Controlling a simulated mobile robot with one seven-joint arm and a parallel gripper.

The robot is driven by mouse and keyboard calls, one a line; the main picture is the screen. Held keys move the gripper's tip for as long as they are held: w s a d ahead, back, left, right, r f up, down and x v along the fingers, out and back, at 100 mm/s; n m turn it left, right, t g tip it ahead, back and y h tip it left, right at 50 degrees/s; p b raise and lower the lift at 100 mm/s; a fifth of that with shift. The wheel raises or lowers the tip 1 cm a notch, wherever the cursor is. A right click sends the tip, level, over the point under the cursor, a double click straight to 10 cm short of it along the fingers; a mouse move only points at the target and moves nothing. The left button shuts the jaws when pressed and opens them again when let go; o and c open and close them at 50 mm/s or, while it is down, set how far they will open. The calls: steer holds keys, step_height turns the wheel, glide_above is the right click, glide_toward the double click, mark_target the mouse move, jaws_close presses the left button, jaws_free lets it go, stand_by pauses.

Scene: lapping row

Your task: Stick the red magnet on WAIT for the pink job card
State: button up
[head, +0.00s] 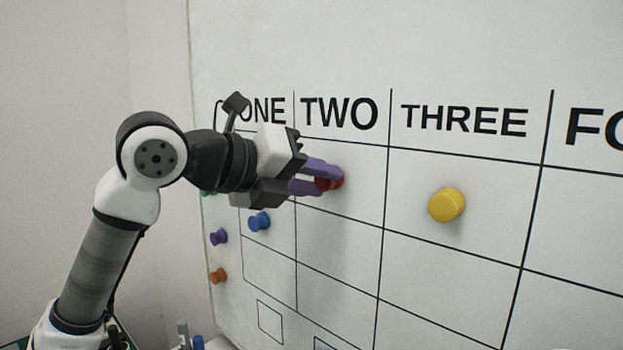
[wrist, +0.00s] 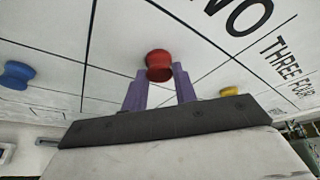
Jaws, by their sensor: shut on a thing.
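My gripper (head: 322,178) has purple fingers and is shut on the red magnet (head: 335,182). It is at the whiteboard (head: 450,270), in the top cell under the heading TWO. I cannot tell whether the magnet touches the board. No pink job card and no WAIT label can be made out in either view.
A yellow magnet (head: 447,205) is in the top cell under THREE. A blue magnet (head: 260,221) is left of my gripper under ONE. Purple (head: 218,237) and orange (head: 218,275) magnets sit along the board's left edge. The lower cells under TWO are clear.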

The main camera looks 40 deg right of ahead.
stand_by(0.3)
steer(key=o, duration=1)
steer(key=shift+d, duration=0.15)
